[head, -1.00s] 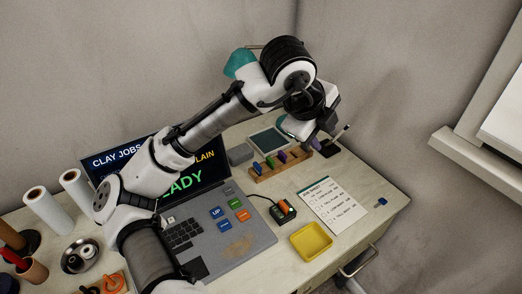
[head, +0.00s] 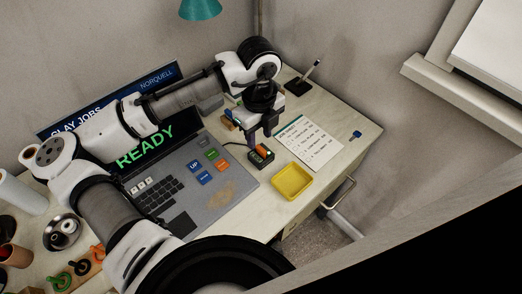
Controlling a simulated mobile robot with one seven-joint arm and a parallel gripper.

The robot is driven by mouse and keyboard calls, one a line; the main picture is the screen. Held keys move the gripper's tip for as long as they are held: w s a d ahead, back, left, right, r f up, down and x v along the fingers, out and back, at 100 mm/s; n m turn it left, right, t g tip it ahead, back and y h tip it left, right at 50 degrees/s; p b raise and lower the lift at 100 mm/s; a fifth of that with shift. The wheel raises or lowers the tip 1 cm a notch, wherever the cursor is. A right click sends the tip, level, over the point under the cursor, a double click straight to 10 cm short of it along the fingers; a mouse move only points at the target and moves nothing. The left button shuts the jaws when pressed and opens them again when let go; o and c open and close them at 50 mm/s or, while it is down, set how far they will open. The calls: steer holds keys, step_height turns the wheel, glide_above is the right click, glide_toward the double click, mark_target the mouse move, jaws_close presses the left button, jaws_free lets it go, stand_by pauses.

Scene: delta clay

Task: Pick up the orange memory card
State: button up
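The orange memory card (head: 264,149) stands in a small black card reader (head: 258,160) on the desk, right of the laptop. A bit of green shows beside the card. My gripper (head: 262,137) points down just above and behind the reader, with its two dark fingers apart. It looks empty. I cannot tell whether the fingertips touch the card.
A yellow tray (head: 292,183) lies in front of the reader, and a job sheet (head: 311,145) lies to its right. The open laptop (head: 185,185) is at left. A blue key-like item (head: 356,134) lies near the right desk edge. My arm mostly hides the wooden card rack.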

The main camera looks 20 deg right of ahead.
step_height(320, 180, down, 4)
steer(key=shift+s+d+f, duration=0.15)
steer(key=shift+f, duration=0.05)
steer(key=shift+c, duration=0.3)
jaws_close()
